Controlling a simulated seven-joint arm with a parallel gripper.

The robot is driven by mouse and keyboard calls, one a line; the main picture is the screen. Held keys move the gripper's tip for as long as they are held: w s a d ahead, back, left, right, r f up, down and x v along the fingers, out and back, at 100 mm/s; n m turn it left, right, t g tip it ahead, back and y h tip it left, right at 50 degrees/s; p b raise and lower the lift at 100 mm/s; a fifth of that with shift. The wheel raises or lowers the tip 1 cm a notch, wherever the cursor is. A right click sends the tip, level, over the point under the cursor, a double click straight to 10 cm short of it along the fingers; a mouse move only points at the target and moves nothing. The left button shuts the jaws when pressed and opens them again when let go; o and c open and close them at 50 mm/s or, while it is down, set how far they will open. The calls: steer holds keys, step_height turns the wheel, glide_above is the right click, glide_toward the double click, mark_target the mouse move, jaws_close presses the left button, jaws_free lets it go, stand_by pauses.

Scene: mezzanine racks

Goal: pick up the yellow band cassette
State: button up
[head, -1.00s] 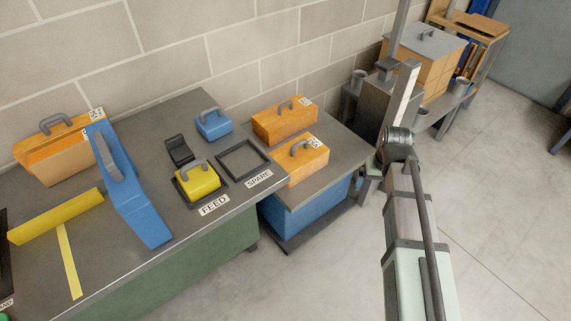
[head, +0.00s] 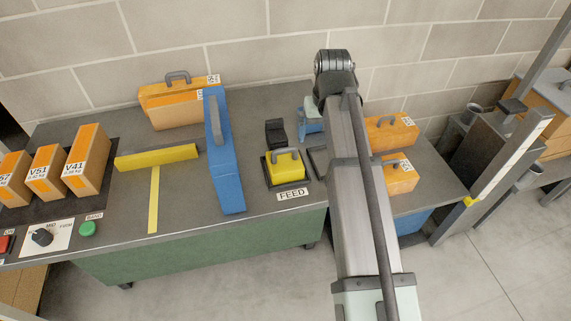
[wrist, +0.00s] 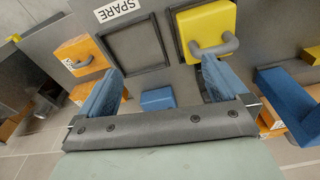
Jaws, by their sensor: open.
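The yellow band cassette (head: 285,169) is a yellow block with a grey handle, sitting in the dark frame behind the FEED label. In the wrist view the yellow cassette (wrist: 212,20) is at the top, its handle near the tip of the right-hand finger. My gripper (wrist: 160,72) is open and empty, with its two blue fingers spread. The yellow cassette is not between the fingers; it lies beyond the right-hand one. In the head view my arm crosses right of the cassette and hides most of the gripper.
The SPARE frame (wrist: 168,60) is empty. A tall blue angled piece (head: 222,165) stands left of the yellow cassette, and a black piece (head: 275,133) behind it. Orange boxes (head: 390,134) stand at right.

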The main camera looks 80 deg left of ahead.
step_height(320, 180, up, 4)
steer(key=n, duration=0.1)
glide_above(285, 149)
steer(key=d, duration=0.2)
steer(key=f, duration=0.5)
steer(key=a+f, duration=0.1)
steer(key=f, duration=0.2)
steer(key=shift+f, duration=0.1)
steer(key=shift+a+f, duration=0.15)
steer(key=shift+f, duration=0.75)
steer(key=shift+a+f, duration=0.2)
steer(key=shift+f, duration=0.75)
steer(key=shift+a+f, duration=0.15)
steer(key=shift+f, duration=0.75)
steer(key=c, duration=1.7)
